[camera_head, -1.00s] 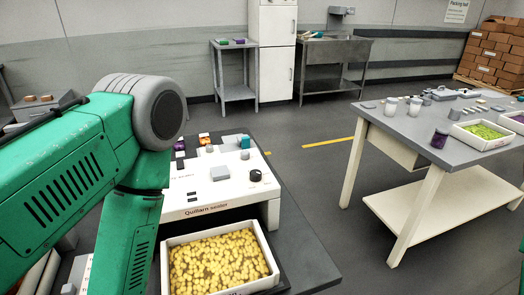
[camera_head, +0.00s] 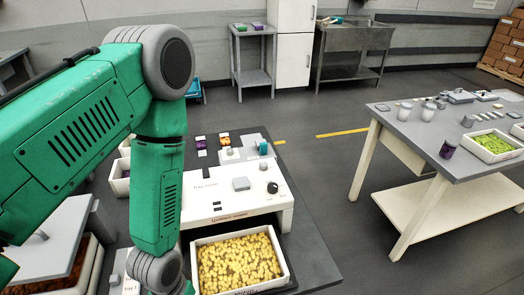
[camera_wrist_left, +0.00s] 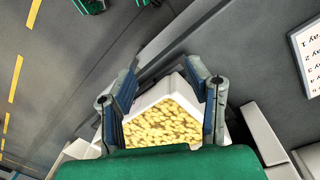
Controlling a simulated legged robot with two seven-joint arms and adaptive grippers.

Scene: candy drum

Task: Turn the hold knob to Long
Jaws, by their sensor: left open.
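The white sealer (camera_head: 225,194) stands on the dark table in the head view. A round black knob (camera_head: 272,187) sits at the right of its top panel; its labels are too small to read. I cannot tell which knob is the hold knob or where it points. My left arm comes in from the left, and its gripper is out of the head view. In the left wrist view my left gripper (camera_wrist_left: 163,98) is open and empty, with its fingers above the tray of yellow candy (camera_wrist_left: 170,105). My right gripper is in neither view.
The white tray of yellow candy (camera_head: 282,262) lies in front of the sealer. Another table (camera_head: 400,125) with jars and a green candy tray stands right, across clear floor.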

